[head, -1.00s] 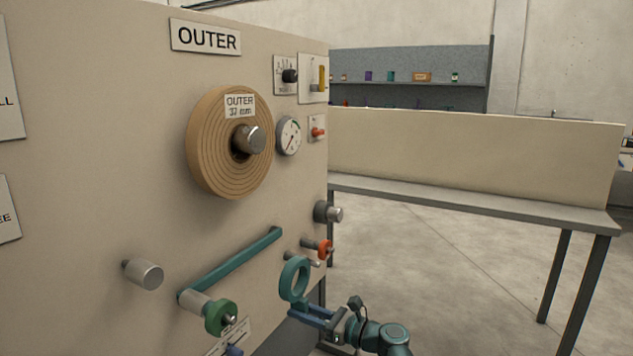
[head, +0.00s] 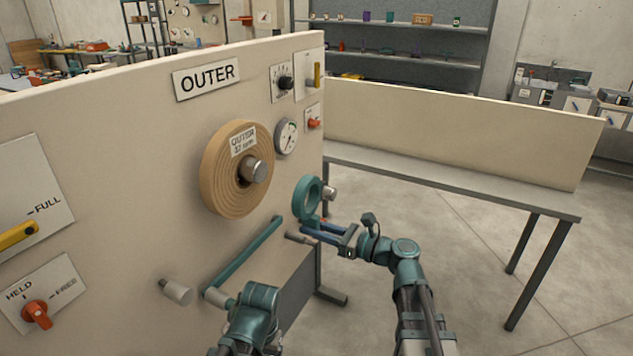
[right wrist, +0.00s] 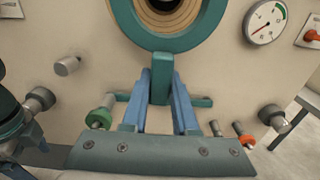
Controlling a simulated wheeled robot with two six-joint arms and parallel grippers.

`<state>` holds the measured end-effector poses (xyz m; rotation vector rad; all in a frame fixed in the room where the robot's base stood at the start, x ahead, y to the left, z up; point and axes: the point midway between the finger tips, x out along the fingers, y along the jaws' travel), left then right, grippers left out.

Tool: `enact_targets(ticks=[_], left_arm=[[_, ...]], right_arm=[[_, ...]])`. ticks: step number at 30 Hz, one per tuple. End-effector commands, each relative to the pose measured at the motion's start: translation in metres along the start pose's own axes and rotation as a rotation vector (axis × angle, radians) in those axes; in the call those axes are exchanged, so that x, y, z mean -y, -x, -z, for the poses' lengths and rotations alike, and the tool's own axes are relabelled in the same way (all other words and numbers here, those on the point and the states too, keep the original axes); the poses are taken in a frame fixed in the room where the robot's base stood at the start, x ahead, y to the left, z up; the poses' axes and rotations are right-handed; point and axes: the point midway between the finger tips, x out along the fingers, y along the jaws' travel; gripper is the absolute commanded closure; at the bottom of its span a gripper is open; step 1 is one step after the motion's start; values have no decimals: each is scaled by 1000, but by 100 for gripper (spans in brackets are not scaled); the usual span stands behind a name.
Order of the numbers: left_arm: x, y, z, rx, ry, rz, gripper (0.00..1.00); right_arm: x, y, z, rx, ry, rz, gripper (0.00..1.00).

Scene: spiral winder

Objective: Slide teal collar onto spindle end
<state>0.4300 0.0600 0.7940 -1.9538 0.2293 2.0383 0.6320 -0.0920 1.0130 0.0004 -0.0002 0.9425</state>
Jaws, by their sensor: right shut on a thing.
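The teal collar (head: 312,200) is a ring with a tab below it. My right gripper (head: 314,230) is shut on that tab and holds the ring upright, right of the roll and in front of a silver knob. In the right wrist view the collar (right wrist: 160,42) stands above my blue fingers (right wrist: 160,88), the tan roll showing through it. The spindle end (head: 257,171) is a silver stub sticking out of the tan roll (head: 226,180) marked OUTER. The collar is apart from it. My left arm shows low in the head view; its fingers are not visible.
A teal crank arm (head: 245,260) and a silver post (head: 177,291) stick out of the panel below the roll. A gauge (head: 286,136) sits right of the roll. In the right wrist view a green knob (right wrist: 101,117) and several other knobs line the panel.

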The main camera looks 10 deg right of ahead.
Motion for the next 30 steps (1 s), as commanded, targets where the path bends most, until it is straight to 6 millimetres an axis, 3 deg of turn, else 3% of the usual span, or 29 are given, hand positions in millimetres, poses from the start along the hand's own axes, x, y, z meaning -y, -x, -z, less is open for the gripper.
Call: enact_targets(ticks=[1,6,16,30], left_arm=[[3,27,-2,0,1,0,19],[4,45,-3,1,2,-1,19],[4,41,-2,1,2,-1,19],[3,36,-2,0,2,-1,19]], right_arm=[[0,3,-28,1,0,1,100],[0,6,-46,1,0,0,100],[0,0,-42,1,0,-1,100],[0,-39,-36,1,-1,-2,100]])
